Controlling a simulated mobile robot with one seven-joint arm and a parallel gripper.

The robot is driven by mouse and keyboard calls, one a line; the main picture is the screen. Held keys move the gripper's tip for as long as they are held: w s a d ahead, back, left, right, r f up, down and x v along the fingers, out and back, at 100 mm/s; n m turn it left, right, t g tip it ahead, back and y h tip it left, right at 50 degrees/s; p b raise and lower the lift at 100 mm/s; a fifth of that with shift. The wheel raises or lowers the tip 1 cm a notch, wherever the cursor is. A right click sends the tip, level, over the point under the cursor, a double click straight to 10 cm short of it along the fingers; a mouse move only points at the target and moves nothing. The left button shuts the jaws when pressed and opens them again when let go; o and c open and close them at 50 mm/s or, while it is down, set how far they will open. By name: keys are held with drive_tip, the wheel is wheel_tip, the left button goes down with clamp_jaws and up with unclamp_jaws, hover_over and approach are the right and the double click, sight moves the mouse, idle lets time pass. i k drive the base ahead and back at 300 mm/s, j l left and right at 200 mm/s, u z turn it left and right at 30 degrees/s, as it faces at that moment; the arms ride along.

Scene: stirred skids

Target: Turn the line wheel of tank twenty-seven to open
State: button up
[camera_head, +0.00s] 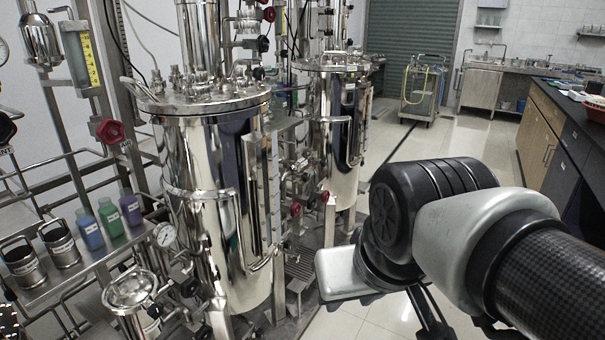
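Two polished steel tanks stand on skids, a near one (215,200) and a farther one (335,135). I cannot read a number twenty-seven on either. Several red wheels show: a large one (110,131) on the pipe frame left of the near tank, small ones low between the tanks (295,209), (325,196), and one above (269,14). I cannot tell which is the line wheel of tank twenty-seven. My gripper (430,315) is partly visible below my wrist at the bottom, right of the tanks and apart from these wheels. Its fingertips are hidden or cut off.
A shelf (90,265) at left holds coloured bottles (110,218) and steel cups (60,243). A gauge (165,235) and pipes crowd the near tank's base. A cart (420,92) stands behind; a dark-topped bench (560,110) is at right. Open floor (440,140) lies between.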

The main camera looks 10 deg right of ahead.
sight(296, 206)
drive_tip(key=i+l+u, duration=0.3)
drive_tip(key=l, duration=0.25)
drive_tip(key=i+l+u, duration=0.15)
drive_tip(key=i+l, duration=0.15)
drive_tip(key=i+l+u, duration=0.15)
drive_tip(key=l, duration=0.2)
drive_tip(key=i+l+u, duration=0.1)
drive_tip(key=l, duration=0.25)
drive_tip(key=i+l+u, duration=0.15)
drive_tip(key=l, duration=0.2)
drive_tip(key=i+l+u, duration=0.15)
drive_tip(key=l, duration=0.2)
